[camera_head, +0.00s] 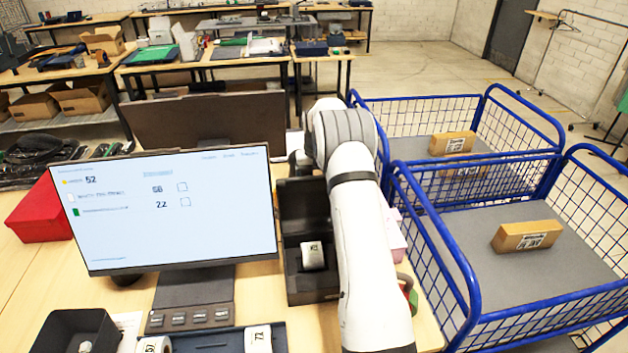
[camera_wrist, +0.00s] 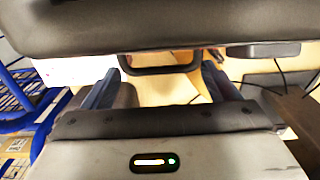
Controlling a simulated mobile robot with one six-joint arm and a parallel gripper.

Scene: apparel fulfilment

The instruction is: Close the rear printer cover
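In the head view a dark printer-like box (camera_head: 308,288) stands open right of the front monitor, with a white label roll (camera_head: 313,256) inside. A dark upright panel (camera_head: 303,205), which looks like its raised cover, stands at its back. My arm passes over its right side and hides my gripper there. In the wrist view my gripper (camera_wrist: 160,78) is open, its two fingers wide apart. A dark loop-shaped part (camera_wrist: 160,68) shows between the fingertips, below a wide dark body (camera_wrist: 160,28). I cannot tell whether the fingers touch it.
The front monitor (camera_head: 170,210) stands close left of the box, and a second screen (camera_head: 205,125) stands behind. Blue wire carts (camera_head: 470,270) with cardboard boxes (camera_head: 527,236) stand at the right. A red box (camera_head: 40,212) is at the left. Label rolls (camera_head: 258,340) lie in front.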

